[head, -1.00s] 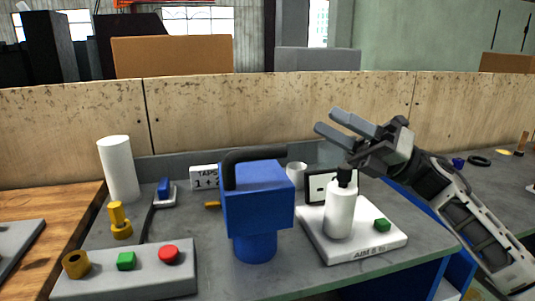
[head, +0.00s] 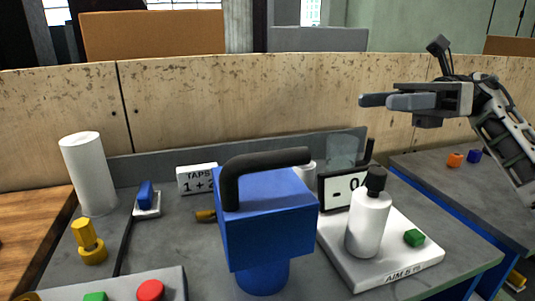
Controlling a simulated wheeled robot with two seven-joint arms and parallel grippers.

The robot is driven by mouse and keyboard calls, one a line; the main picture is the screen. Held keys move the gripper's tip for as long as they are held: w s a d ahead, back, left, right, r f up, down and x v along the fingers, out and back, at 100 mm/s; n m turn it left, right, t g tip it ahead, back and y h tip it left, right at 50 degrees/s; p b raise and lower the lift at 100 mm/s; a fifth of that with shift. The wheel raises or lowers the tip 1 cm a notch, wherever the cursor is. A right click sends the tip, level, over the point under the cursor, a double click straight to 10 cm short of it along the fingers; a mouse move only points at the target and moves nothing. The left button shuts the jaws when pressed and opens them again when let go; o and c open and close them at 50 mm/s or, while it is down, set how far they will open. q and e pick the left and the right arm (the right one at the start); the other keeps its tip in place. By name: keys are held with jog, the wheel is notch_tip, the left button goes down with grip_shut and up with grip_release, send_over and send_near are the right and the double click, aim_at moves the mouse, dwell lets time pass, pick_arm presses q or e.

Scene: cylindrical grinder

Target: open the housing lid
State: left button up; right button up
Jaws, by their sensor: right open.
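A blue box-shaped housing (head: 268,228) stands on a round blue base on the grey bench. A thick black bent handle (head: 262,162) rises from its top at the left and runs over it to the right. I cannot make out a separate lid edge; the top looks closed. My right gripper (head: 376,101) is open and empty, above and to the right of the housing, in front of the wooden panel. Its fingers point left and it is apart from the handle. My left gripper is not in view.
Right of the housing, a white scale (head: 385,276) carries a white bottle with a black cap (head: 368,222) and a green button (head: 414,238). A display (head: 340,190) stands behind. A white cylinder (head: 88,175), yellow knob (head: 88,240) and button panel are left. A wooden panel (head: 240,100) backs the bench.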

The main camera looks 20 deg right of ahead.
notch_tip(320, 180, down, 3)
jog(key=b, duration=0.6)
send_near(282, 167)
jog(key=a, duration=0.2)
jog(key=a+p, duration=0.1)
jog(key=a, duration=0.2)
jog(key=w+a+p, duration=0.1)
jog(key=a, duration=0.2)
jog(key=shift+r, duration=0.35)
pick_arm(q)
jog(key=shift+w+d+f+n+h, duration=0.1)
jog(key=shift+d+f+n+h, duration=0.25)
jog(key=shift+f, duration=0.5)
pick_arm(e)
jog(key=shift+a, duration=0.8)
jog(key=shift+f, duration=0.1)
grip_shut()
